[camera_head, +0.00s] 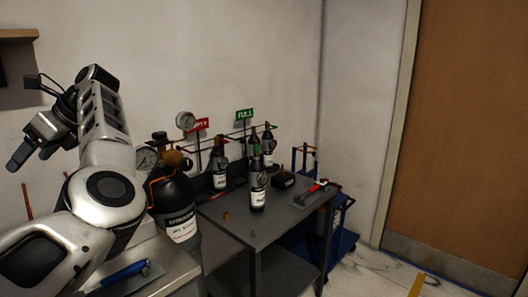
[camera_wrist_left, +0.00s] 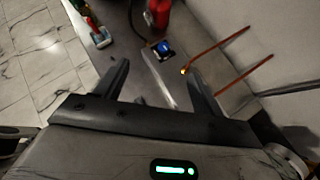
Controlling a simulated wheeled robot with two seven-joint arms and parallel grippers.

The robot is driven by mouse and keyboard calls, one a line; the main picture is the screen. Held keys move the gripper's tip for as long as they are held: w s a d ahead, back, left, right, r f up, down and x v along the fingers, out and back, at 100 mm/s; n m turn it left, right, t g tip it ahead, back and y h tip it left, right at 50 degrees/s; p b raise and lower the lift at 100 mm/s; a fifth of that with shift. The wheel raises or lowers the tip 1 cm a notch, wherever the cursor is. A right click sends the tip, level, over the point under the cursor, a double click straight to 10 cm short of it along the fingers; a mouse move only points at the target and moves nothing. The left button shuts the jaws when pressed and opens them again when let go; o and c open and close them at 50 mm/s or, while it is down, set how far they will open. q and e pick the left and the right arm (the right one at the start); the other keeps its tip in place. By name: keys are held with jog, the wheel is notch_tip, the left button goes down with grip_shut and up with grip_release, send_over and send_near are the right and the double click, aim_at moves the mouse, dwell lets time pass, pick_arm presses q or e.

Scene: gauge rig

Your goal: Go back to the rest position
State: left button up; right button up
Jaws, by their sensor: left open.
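My left gripper (camera_head: 30,150) is raised at the upper left, in front of the pale wall, well away from the grey table. In the left wrist view its two fingers (camera_wrist_left: 158,82) stand apart with nothing between them. My white left arm bends up from the lower left and hides part of the scene behind it. My right gripper is in neither view.
A large black gas cylinder (camera_head: 174,200) with gauges stands beside my arm. Small dark bottles stand on the grey table (camera_head: 240,217) near red and green signs (camera_head: 244,114). A red-handled tool (camera_head: 317,187) lies right. A blue-handled tool (camera_head: 125,272) lies in front.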

pick_arm(q)
jog(key=s+a+f+m+g+y, duration=0.1)
jog(key=s+a+f+m+y, duration=0.15)
jog(key=a+m+y, duration=0.6)
jog(key=w+d+f+n+t+h, duration=0.1)
jog(key=d+f+n+t+h, duration=0.3)
jog(key=d+f+n+t, duration=0.55)
jog(key=w+d+f+n+t+h, duration=0.1)
jog(key=d+f+n+t+h, duration=0.4)
jog(key=n, duration=0.9)
jog(key=w+d+f+n+t+h, duration=0.2)
jog(key=d+f+n+t+h, duration=0.15)
jog(key=d+n+t, duration=0.7)
jog(key=s+d+f+m+g+h, duration=0.2)
jog(key=s+d+f+m+h, duration=0.15)
jog(key=f, duration=0.35)
jog(key=s+d+f+m+g+h, duration=0.2)
jog(key=s+d+f+m+h, duration=0.1)
jog(key=s+d+f, duration=0.3)
jog(key=s+d+f+m+g+h, duration=0.1)
jog(key=s+d+f+m+g, duration=0.1)
jog(key=s+f, duration=0.3)
jog(key=s+d+f+m+g, duration=0.3)
jog(key=s+d+f+g, duration=0.2)
jog(key=s, duration=0.5)
jog(key=shift+s+f+h, duration=0.25)
jog(key=shift+f+h, duration=0.1)
jog(key=shift+f, duration=0.3)
